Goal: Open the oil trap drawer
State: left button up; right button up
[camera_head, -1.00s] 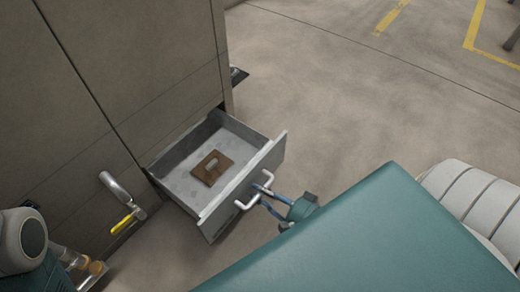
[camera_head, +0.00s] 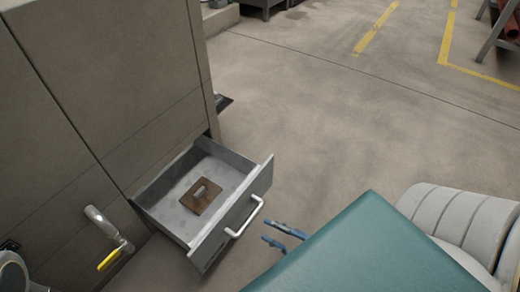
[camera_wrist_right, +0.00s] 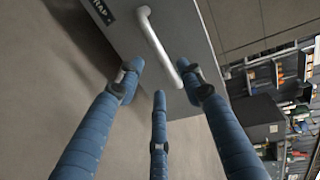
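The oil trap drawer (camera_head: 183,240) is pulled out of the tan cabinet (camera_head: 150,80) near the floor. Its inside shows, with a brown square plate (camera_head: 200,197) with a small grey grip lying on the drawer bottom. The white bar handle (camera_head: 247,217) is on its front. My right gripper (camera_head: 282,240) is just right of the handle and apart from it, with blue fingers spread. In the right wrist view, the fingers (camera_wrist_right: 158,95) are open and the handle (camera_wrist_right: 158,45) lies ahead of them, not clasped. The left gripper is not identifiable.
A pipe with a yellow-handled valve (camera_head: 109,260) sticks out from the cabinet front, left of the drawer. The concrete floor (camera_head: 330,120) right of the drawer is clear. A rack with red pipes (camera_head: 505,25) stands at the far right.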

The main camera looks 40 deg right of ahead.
jog(key=shift+v, duration=1.7)
